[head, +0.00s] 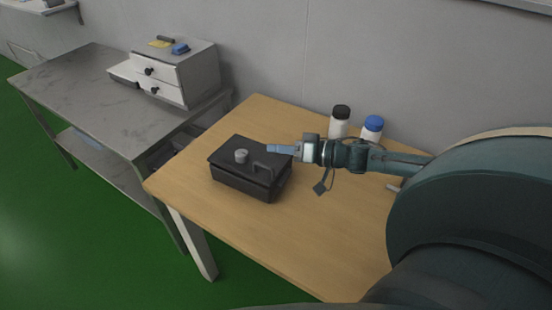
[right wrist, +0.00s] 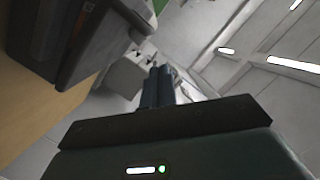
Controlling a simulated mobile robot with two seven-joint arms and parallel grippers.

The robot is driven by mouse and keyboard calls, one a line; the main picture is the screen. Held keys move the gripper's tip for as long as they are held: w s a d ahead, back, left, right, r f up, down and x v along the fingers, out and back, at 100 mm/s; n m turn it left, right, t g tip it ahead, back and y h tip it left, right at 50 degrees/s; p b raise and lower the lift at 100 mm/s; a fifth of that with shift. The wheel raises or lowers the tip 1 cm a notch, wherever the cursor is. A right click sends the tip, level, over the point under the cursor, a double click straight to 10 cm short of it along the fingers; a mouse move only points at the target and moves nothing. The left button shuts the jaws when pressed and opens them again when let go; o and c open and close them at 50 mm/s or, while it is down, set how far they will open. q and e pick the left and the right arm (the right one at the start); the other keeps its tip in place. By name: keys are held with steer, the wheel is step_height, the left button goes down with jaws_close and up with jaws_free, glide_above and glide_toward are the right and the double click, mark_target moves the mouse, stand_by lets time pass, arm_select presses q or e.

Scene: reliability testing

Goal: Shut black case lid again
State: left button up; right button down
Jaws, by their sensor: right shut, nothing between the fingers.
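The black case (head: 245,182) stands on the wooden table, left of its middle. Its lid (head: 228,150) looks flat on top, with a small grey cylinder (head: 241,156) and a dark handle on it; I cannot tell whether the lid is fully down. My right gripper (head: 272,149) comes in from the right, shut and empty, its fingertips over the lid's far right edge; contact is unclear. In the right wrist view the shut fingers (right wrist: 158,88) show, with a dark case-like edge (right wrist: 95,40) at upper left. My left gripper is not in view.
Two white bottles, one with a black cap (head: 340,121) and one with a blue cap (head: 372,129), stand behind my right arm. A grey side table (head: 75,85) holds a small drawer cabinet (head: 187,77). The table front is clear.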

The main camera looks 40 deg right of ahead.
mark_target(274, 165)
steer(key=shift+s+a+f, duration=0.35)
steer(key=shift+a+f, duration=0.25)
steer(key=shift+f, duration=0.15)
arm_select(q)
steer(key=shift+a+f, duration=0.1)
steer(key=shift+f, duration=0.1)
arm_select(e)
steer(key=shift+a+f, duration=0.15)
steer(key=shift+f, duration=0.05)
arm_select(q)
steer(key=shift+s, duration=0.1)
arm_select(e)
steer(key=shift+s, duration=0.1)
steer(key=shift+s+a+f+p, duration=0.1)
steer(key=shift+a+f+p, duration=0.15)
steer(key=shift+p, duration=0.5)
steer(key=shift+a+f, duration=0.15)
steer(key=shift+f, duration=0.1)
steer(key=shift+s+f, duration=0.1)
steer(key=shift+f, duration=0.15)
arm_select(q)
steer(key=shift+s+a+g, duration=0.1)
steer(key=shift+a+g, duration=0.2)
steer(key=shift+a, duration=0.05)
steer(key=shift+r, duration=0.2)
arm_select(e)
steer(key=shift+r, duration=0.1)
